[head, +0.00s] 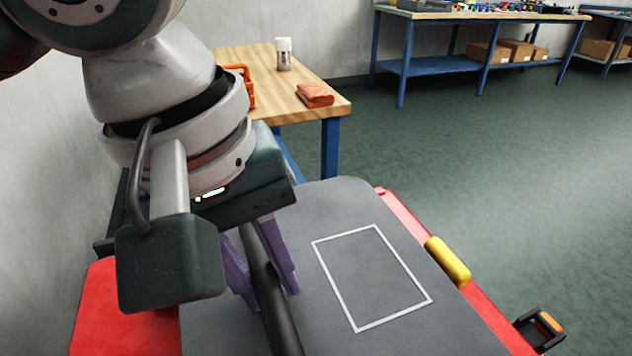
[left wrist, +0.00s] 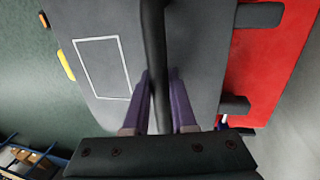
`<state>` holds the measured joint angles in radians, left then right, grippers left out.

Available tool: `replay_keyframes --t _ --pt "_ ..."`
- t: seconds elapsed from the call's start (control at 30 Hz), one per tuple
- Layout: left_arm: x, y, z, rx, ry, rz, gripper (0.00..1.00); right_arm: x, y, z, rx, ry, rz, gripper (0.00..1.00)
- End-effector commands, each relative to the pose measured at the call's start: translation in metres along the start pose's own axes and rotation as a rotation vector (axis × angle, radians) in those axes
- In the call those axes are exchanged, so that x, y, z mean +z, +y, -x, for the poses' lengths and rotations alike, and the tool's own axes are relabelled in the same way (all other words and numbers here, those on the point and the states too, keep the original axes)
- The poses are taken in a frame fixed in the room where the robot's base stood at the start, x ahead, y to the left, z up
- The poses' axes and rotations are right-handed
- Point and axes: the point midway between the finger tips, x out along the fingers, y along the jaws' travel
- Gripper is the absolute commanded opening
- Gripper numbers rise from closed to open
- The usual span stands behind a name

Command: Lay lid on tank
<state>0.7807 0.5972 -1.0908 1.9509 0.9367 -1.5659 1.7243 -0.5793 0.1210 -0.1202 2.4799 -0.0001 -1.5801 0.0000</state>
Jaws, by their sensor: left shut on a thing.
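The lid (head: 330,215) is a flat grey panel with rounded corners, a white rectangle outline and a black bar handle (head: 278,315). My left gripper (head: 268,293) is shut on the handle, its purple fingers on either side of the bar. The left wrist view shows the fingers (left wrist: 160,108) around the handle too. The red tank body (head: 112,312) shows beneath the lid at left and along its right edge. The lid lies over the tank; I cannot tell whether it touches or hovers just above. The tank's opening is hidden. My right gripper is not in view.
A yellow latch (head: 447,261) and a black-and-orange part (head: 540,328) stick out on the tank's right side. A wooden table (head: 235,57) stands behind with a folded orange cloth (head: 315,95). A workbench (head: 470,14) stands farther back. The green floor at right is clear.

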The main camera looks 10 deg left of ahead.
Motion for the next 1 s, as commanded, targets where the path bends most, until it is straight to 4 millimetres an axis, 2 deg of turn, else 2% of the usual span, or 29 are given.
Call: replay_keyframes --t 1.0 --pt "0.000 -0.003 -0.020 0.002 0.000 -0.001 0.00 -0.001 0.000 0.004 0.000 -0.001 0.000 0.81"
